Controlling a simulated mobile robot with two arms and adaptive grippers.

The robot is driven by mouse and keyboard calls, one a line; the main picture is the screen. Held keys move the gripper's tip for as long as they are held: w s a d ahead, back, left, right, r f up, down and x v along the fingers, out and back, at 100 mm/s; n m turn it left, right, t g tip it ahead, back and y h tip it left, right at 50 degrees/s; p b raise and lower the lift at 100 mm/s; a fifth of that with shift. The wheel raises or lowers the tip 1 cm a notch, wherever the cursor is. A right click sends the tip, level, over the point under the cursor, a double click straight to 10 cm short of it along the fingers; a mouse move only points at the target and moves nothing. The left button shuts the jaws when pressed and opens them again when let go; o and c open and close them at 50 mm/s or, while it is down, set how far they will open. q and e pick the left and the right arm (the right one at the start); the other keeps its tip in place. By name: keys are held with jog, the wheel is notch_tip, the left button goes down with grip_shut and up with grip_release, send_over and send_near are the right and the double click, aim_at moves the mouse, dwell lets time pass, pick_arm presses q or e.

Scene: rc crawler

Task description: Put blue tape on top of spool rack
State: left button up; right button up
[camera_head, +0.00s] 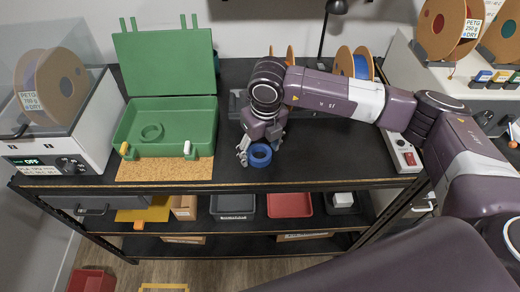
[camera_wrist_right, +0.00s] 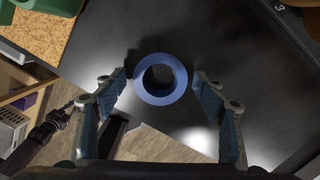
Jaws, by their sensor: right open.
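The blue tape (camera_head: 260,155) is a roll lying flat on the black tabletop near its front edge. It also shows in the right wrist view (camera_wrist_right: 160,79), with its round hole facing me. My right gripper (camera_head: 259,147) is open, pointing down at the tape. In the right wrist view its fingers stand apart on either side of the roll, with gaps to it. The spool rack is mostly hidden behind my right arm; spools (camera_head: 362,64) show at the back of the table.
An open green case (camera_head: 198,147) with a green ring inside stands left on a cork mat (camera_head: 190,170). A filament dryer (camera_head: 90,128) is at far left. A power strip (camera_head: 404,154) lies at the right. Bins (camera_head: 232,206) fill the lower shelf.

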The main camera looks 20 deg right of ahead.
notch_tip(320, 180, up, 12)
jog(key=s+b, duration=0.1)
jog(key=b, duration=0.3)
jog(key=shift+s+d, duration=0.2)
